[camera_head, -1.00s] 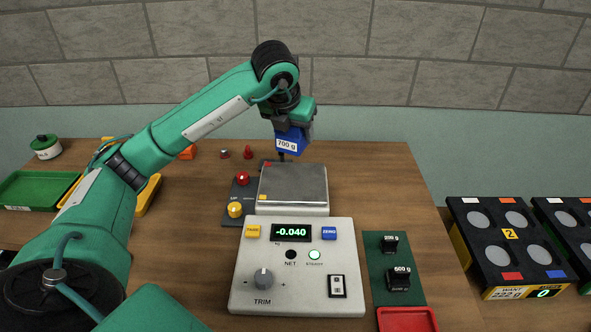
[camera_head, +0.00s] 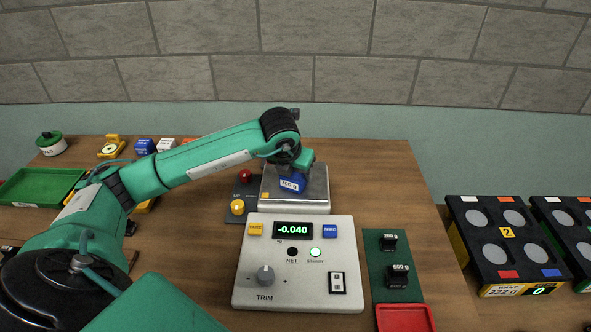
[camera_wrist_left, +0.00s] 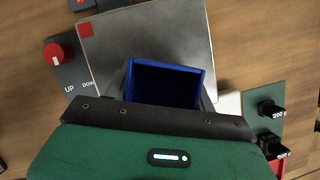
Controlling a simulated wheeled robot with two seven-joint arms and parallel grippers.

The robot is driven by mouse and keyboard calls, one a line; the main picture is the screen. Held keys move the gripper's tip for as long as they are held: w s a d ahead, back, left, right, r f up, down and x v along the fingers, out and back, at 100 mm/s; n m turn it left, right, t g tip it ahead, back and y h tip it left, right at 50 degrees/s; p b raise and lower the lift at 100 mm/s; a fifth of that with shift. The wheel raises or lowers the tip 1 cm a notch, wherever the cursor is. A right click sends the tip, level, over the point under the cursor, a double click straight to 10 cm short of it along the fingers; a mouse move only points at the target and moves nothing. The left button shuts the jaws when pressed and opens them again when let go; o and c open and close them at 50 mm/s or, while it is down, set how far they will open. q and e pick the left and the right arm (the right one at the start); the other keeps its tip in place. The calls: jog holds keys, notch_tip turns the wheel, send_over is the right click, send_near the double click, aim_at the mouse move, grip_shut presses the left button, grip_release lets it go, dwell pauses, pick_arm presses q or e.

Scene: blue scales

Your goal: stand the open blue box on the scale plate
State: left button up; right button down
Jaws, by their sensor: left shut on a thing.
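The open blue box (camera_head: 291,183), with a white weight label on its front, is held over the scale plate (camera_head: 317,192). In the left wrist view the box (camera_wrist_left: 168,83) shows its open top and dark blue inside, over the metal plate (camera_wrist_left: 120,50). My left gripper (camera_head: 294,171) is shut on the box from above. I cannot tell whether the box's base touches the plate. The scale's display (camera_head: 292,230) reads -0.040 and a green lamp is lit. My right gripper is not in view.
The scale's console (camera_head: 310,290) stands in front of the plate. Black weights (camera_head: 397,275) stand on a green mat at right, with a red tray (camera_head: 405,318) below. A green tray (camera_head: 40,187) lies far left.

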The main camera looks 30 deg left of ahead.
pick_arm(q)
jog(key=shift+f, duration=0.2)
jog(key=o, duration=1)
jog(key=shift+r, duration=0.1)
jog(key=shift+r, duration=0.1)
jog(key=b+v, duration=0.2)
jog(key=v, duration=1)
